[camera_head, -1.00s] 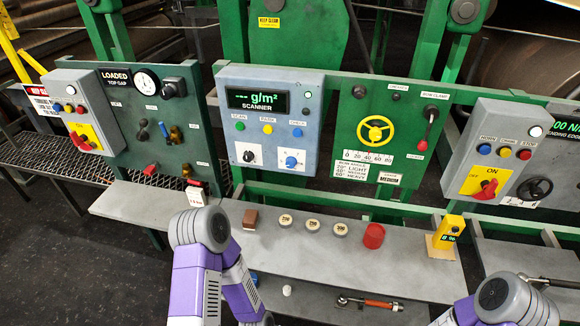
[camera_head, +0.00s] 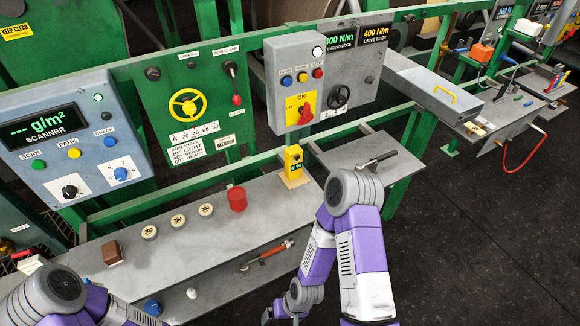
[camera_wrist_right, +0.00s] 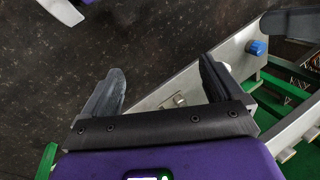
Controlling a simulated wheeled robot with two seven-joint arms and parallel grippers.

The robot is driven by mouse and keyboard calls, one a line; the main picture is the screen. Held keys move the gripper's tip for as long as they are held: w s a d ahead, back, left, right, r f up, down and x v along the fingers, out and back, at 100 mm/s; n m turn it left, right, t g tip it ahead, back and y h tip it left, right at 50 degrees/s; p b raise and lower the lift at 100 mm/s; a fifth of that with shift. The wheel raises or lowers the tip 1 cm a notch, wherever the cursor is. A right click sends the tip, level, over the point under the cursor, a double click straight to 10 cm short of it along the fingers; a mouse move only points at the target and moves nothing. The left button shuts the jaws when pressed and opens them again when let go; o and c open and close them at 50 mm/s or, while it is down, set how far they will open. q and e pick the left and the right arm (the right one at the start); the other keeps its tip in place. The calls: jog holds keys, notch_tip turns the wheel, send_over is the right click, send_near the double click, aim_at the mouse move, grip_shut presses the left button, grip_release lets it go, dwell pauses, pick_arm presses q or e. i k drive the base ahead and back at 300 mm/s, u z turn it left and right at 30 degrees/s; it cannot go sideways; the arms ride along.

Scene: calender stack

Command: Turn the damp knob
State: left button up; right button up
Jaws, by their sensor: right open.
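The scanner panel (camera_head: 75,140) stands at the left in the head view. It carries a black knob (camera_head: 70,189) and a blue knob (camera_head: 120,173), each on a white dial plate. Their labels are too small to read, so I cannot tell which knob, if either, is the damp knob. My right gripper (camera_head: 268,315) is low at the bottom edge, well below and right of both knobs. In the right wrist view my right gripper (camera_wrist_right: 161,65) is open with nothing between its fingers. My left arm shows at bottom left, but its gripper is not visible.
A shelf (camera_head: 185,245) below the panels holds several round weights, a brown block (camera_head: 112,252), a red cylinder (camera_head: 237,198) and a yellow device (camera_head: 293,160). A red-handled tool (camera_head: 267,255) lies on the lower shelf. Dark floor (camera_head: 480,250) is open at the right.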

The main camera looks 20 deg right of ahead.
aim_at(121, 174)
jog(key=k, duration=0.5)
jog(key=u, duration=1.25)
jog(key=i, duration=1)
jog(key=z, duration=2.15)
